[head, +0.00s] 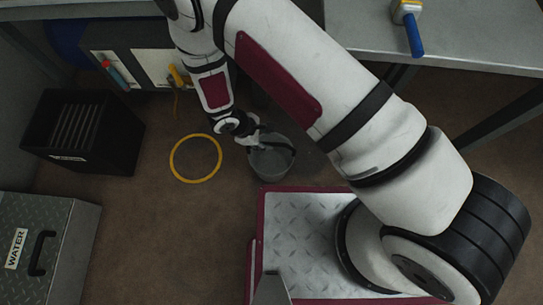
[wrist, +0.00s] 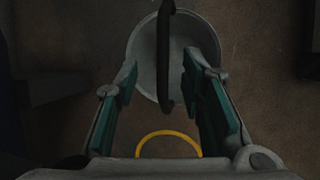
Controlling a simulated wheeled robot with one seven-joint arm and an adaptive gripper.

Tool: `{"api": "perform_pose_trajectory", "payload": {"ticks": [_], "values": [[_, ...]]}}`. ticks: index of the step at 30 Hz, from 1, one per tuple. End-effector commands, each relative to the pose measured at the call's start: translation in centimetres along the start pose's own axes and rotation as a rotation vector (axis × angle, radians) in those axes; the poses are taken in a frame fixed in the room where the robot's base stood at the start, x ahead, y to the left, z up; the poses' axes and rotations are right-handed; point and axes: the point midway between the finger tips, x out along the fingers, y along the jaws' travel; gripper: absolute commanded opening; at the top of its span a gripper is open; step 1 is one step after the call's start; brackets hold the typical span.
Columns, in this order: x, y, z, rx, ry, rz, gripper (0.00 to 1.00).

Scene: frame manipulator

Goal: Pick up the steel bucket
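The steel bucket (head: 271,164) stands on the brown floor in the head view, just beyond the front edge of my base. In the wrist view the grey bucket (wrist: 147,48) is seen from above, with its dark handle (wrist: 164,55) running up and down across the opening. Neither finger clearly touches the handle or bucket. Exact height is hard to tell.
A yellow ring (head: 196,182) lies on the floor left of the bucket; it also shows in the wrist view (wrist: 168,132). A black crate (head: 85,145) and a metal WATER box (head: 70,235) stand at left. A grey table (head: 470,40) is at upper right.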

Motion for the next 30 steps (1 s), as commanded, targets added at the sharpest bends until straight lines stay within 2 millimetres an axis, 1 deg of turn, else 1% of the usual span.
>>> {"api": "perform_pose_trajectory", "payload": {"ticks": [1, 3, 11, 18, 21, 28, 29, 30], "values": [[0.9, -0.1, 0.0, 0.000, -0.002, -0.001, 0.36], [1.5, 0.0, 0.0, 0.000, -0.001, 0.000, 0.36], [2.8, -0.1, 0.0, 0.002, -0.001, -0.001, 0.36], [6.0, -0.5, -0.1, 0.000, -0.002, -0.001, 0.36], [7.0, -0.4, -0.1, 0.000, -0.002, -0.001, 0.36], [7.1, -0.3, -0.1, 0.001, 0.000, 0.000, 0.36], [7.1, -0.3, -0.1, 0.001, 0.000, 0.000, 0.34], [7.1, -0.3, -0.1, 0.001, 0.000, 0.000, 0.25]]}}
